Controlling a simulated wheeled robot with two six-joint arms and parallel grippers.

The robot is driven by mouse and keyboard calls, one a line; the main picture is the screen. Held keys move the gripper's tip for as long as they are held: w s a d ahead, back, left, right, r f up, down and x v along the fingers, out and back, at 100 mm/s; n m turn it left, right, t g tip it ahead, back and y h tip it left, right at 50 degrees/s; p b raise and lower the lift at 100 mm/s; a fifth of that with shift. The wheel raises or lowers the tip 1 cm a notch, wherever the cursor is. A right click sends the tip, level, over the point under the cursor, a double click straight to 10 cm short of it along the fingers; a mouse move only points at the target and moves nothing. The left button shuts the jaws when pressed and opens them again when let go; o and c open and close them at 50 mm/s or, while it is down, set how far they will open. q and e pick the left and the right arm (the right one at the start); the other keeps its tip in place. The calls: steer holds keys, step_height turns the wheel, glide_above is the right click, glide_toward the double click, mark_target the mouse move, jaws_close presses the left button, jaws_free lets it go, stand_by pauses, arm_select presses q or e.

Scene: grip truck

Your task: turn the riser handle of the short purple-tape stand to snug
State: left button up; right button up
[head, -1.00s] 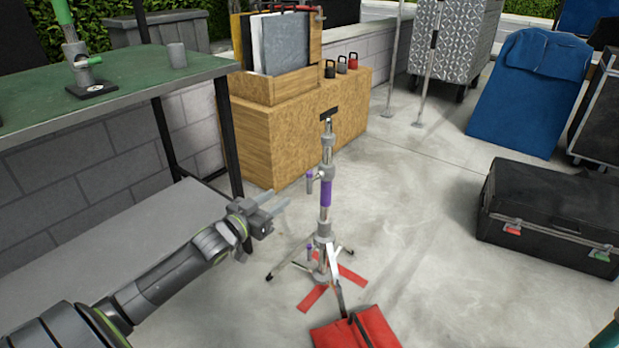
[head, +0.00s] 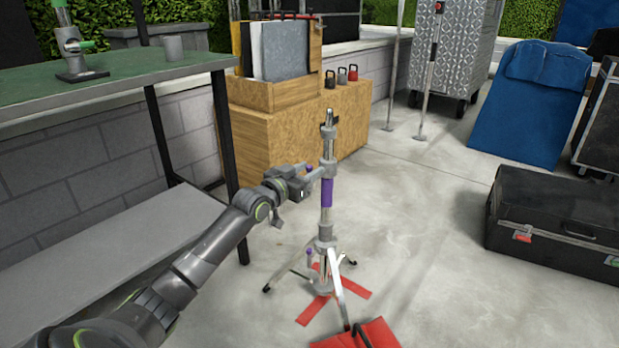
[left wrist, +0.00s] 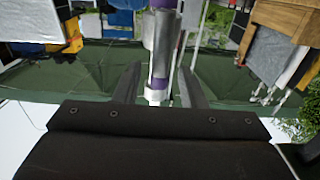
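The short purple-tape stand (head: 327,230) stands upright on its tripod legs, with a purple band (head: 326,193) around its column. Its riser handle (head: 309,168) sits at the upper collar on the column's left side; a purple bit shows above my gripper. My left gripper (head: 311,176) is at this handle, covering most of it. My right gripper is not in view.
A lower handle (head: 309,256) sits near the stand's base. Red tape (head: 355,281) and a red bag (head: 378,335) lie by the legs. A green-topped table (head: 120,82) is left, a wooden cabinet (head: 290,140) behind, a black case (head: 555,222) right. Floor right of the stand is clear.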

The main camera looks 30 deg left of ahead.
arm_select(q)
steer(key=shift+w+d, duration=0.1)
steer(key=shift+w, duration=0.45)
steer(key=shift+c, duration=0.5)
jaws_close()
steer(key=shift+r, duration=0.1)
